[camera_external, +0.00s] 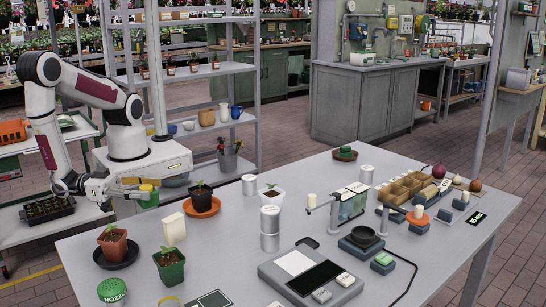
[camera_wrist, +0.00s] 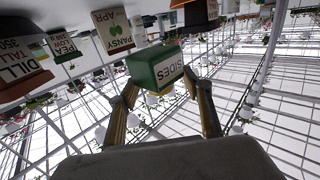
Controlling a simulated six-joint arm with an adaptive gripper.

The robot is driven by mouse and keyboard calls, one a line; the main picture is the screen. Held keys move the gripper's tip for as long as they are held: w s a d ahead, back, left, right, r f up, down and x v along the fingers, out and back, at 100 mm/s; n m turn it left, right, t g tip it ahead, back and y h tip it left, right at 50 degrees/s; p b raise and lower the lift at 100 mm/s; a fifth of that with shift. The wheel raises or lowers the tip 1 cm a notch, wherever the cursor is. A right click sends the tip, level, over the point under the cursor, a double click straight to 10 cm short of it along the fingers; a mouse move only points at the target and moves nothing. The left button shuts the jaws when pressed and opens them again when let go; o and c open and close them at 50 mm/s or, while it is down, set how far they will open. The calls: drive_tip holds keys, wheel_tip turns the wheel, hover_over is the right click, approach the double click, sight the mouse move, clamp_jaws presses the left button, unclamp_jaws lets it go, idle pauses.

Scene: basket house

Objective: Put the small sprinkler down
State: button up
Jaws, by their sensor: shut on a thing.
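My gripper (camera_external: 138,187) is at the left, beyond the table's left edge and in front of my base. In the wrist view its two fingers (camera_wrist: 165,92) are shut on a small green thing with a white lettered label, which I take to be the small sprinkler (camera_wrist: 143,68). The same thing seems to show in the external view as a green body with a yellow top (camera_external: 149,198). It is held in the air, and its lower part is hard to make out at this size.
The grey table (camera_external: 215,250) carries a potted seedling on an orange saucer (camera_external: 202,203), a cream block (camera_external: 174,228), two potted seedlings (camera_external: 112,243) and a green round item (camera_external: 112,290) near its left side. A dark seed tray (camera_external: 46,209) sits on the left shelf.

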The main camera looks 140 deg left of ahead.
drive_tip(key=shift+f, duration=1.35)
drive_tip(key=shift+f, duration=1.9)
drive_tip(key=shift+f, duration=0.15)
drive_tip(key=o, duration=1.2)
drive_tip(key=shift+s+d, duration=0.1)
